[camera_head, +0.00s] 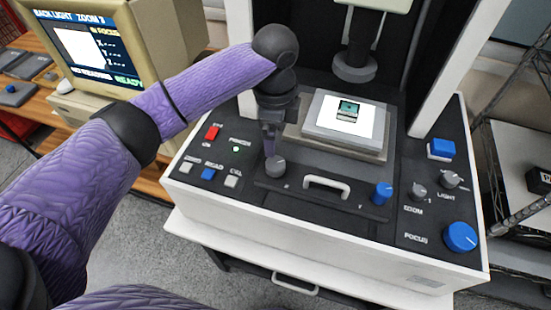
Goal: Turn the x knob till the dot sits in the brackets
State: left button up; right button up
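The x knob (276,169) is a small grey knob at the left of the machine's front deck. My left gripper (270,151) points down at it from above, with its fingertips at the knob's top. The fingers overlap in this view, so I cannot tell whether they are open or shut on the knob. The monitor (92,46) at upper left shows a white picture area beside text lines and a green READY. I cannot make out a dot or brackets on it. My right gripper is not in view.
A blue y knob (382,193) stands right of a white handle (327,186). The stage (315,133) carries a lit plate with a small teal part under the lens (355,68). Buttons (208,173) line the left front; light, zoom and focus knobs (460,236) are at right.

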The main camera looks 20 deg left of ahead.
aim_at(275, 163)
pick_arm(q)
notch_tip(275, 163, down, 10)
jog(key=shift+r+b, duration=0.25)
jog(key=shift+b, duration=0.85)
